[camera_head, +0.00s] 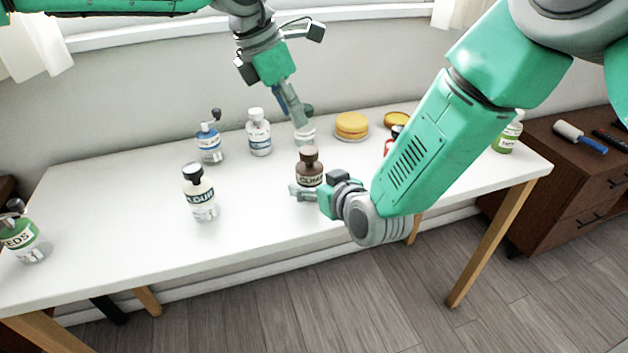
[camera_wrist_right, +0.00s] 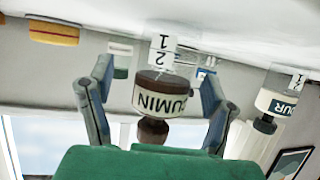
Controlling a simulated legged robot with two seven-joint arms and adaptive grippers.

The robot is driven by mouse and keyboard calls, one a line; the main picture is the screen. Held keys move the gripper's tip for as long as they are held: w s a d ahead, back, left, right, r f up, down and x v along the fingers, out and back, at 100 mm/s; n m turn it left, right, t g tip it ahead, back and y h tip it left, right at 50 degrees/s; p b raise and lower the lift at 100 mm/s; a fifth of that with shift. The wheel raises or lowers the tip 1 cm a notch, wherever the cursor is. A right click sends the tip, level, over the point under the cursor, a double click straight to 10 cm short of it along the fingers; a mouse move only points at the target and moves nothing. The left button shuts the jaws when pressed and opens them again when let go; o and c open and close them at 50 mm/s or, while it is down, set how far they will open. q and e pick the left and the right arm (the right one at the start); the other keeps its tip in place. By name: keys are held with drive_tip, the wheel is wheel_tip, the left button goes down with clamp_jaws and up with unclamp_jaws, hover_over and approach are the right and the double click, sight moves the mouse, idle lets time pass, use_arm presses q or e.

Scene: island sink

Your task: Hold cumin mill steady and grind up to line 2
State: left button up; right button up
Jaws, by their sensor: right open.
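In the right wrist view, which is upside down, the cumin mill (camera_wrist_right: 160,97) shows a brown band and a clear lower part with white marks 1 and 2. My right gripper (camera_wrist_right: 155,68) is open, with one finger on each side of the mill and gaps visible. In the head view my right gripper (camera_head: 305,191) is low beside the mill. My left gripper (camera_head: 297,110) is behind the mill, pointing down at a partly hidden clear jar (camera_head: 305,134); its jaw state is unclear.
A black-capped bottle (camera_head: 199,194) stands left of the mill. A blue-labelled crank mill (camera_head: 210,143) and a white-capped bottle (camera_head: 258,134) stand farther back. A yellow round item (camera_head: 351,124) lies behind. A green-labelled crank mill (camera_head: 25,239) is at far left. The white table (camera_head: 120,225) is bare between them.

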drive_tip(key=shift+w+a+f, duration=0.2)
drive_tip(key=shift+w+a, duration=0.2)
drive_tip(key=shift+a, duration=0.15)
drive_tip(key=shift+w+a+f, duration=0.15)
drive_tip(key=shift+w+a, duration=0.2)
drive_tip(key=shift+a, duration=0.2)
drive_tip(key=shift+d, duration=0.85)
drive_tip(key=c, duration=1.3)
drive_tip(key=o, duration=0.6)
drive_tip(key=shift+a, duration=0.2)
drive_tip(key=c, duration=0.6)
drive_tip(key=shift+a, duration=0.55)
drive_tip(key=shift+c, duration=0.3)
drive_tip(key=shift+d, duration=0.65)
drive_tip(key=shift+a, duration=0.1)
drive_tip(key=shift+a, duration=0.4)
